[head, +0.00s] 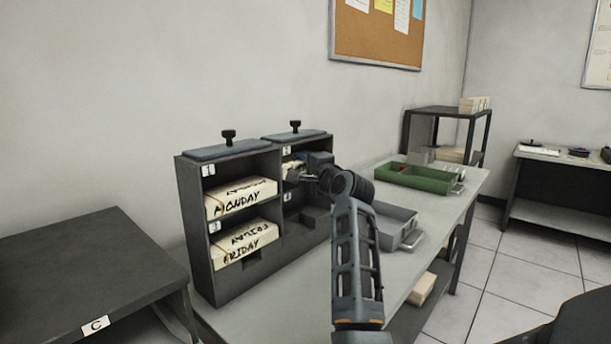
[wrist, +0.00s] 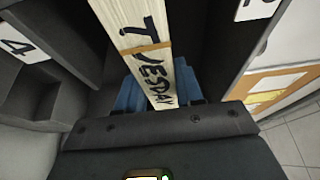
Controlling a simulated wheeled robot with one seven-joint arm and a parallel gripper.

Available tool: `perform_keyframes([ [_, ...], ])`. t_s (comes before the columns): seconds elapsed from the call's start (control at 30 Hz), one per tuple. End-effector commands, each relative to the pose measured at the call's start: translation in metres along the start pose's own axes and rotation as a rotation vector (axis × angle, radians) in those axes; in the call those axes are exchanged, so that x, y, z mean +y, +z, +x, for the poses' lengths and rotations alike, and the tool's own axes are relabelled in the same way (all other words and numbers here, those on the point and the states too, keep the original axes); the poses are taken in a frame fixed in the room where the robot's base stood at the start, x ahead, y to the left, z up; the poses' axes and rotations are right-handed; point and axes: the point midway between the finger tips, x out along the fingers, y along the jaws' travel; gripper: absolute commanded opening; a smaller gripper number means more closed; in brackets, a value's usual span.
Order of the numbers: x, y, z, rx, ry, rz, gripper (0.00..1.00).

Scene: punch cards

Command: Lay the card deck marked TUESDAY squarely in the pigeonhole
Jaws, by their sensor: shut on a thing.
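The TUESDAY deck (wrist: 150,62) is a cream block with black lettering and a band around it. My gripper (wrist: 160,92) is shut on it, with a blue finger on each side. In the head view, my gripper (head: 312,172) is at the upper right pigeonhole, labelled 2 (head: 287,151). A cream part of the deck (head: 290,167) shows inside that opening, mostly hidden by my gripper. The deck's far end runs out of the wrist view, so I cannot tell how deep or how square it sits.
A MONDAY deck (head: 241,198) fills pigeonhole 1 and a FRIDAY deck (head: 245,243) fills pigeonhole 3. Pigeonhole 4 (head: 305,217) below looks empty. A grey tray (head: 399,226) and a green tray (head: 416,179) stand to the right on the bench (head: 440,212).

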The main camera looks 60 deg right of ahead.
Motion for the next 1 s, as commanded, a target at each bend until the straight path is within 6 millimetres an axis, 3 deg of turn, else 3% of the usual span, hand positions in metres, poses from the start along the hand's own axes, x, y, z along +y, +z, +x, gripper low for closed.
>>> perform_keyframes([
  [0.2, 0.026, 0.0, -0.001, 0.0, 0.001, 0.002, 0.0],
  [0.57, 0.03, 0.0, -0.001, 0.0, -0.001, 0.002, 0.0],
  [0.6, 0.03, 0.0, -0.001, 0.0, 0.001, 0.001, 0.4],
  [0.83, 0.03, 0.0, -0.001, 0.0, 0.002, 0.002, 0.62],
  [1.0, 0.03, 0.0, -0.001, 0.0, 0.002, 0.002, 0.62],
])
